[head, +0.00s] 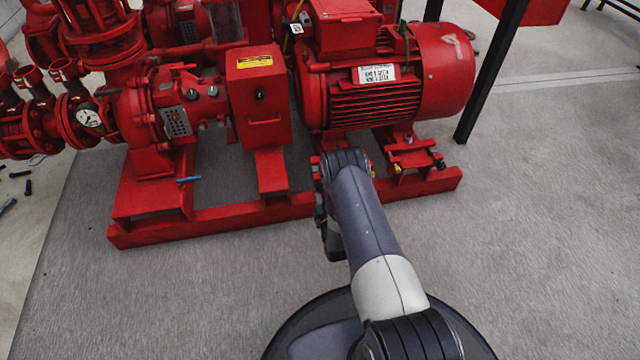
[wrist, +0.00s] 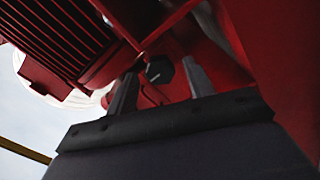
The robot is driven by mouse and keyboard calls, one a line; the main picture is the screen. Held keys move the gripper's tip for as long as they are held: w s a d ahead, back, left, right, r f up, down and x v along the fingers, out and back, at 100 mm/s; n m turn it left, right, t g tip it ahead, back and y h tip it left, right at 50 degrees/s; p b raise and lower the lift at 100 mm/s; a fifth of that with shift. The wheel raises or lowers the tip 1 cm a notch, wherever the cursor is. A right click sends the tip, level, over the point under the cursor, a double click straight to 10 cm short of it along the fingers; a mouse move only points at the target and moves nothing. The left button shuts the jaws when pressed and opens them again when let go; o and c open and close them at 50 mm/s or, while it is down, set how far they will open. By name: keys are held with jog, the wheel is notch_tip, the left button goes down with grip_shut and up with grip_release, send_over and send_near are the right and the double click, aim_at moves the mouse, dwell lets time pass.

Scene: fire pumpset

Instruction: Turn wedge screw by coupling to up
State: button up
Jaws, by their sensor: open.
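In the wrist view, a dark hexagonal screw head (wrist: 159,69) stands out from a red part of the pumpset; it looks like the wedge screw. My gripper (wrist: 160,72) is open, with one finger on each side of the screw head in the picture. I cannot tell whether the fingers touch it or stop short of it. In the head view, my arm reaches to the base frame below the near end of the red motor (head: 385,85), and it hides the screw and my gripper's fingertips.
The red coupling guard box (head: 258,95) stands left of the motor. A red base frame (head: 240,212) runs along the floor beneath the pumpset. Other motor feet and bolts (head: 405,160) are right of my arm. The grey floor (head: 540,240) to the right is clear.

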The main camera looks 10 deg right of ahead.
jog(key=shift+w, duration=0.1)
jog(key=shift+c, duration=0.5)
jog(key=c, duration=0.9)
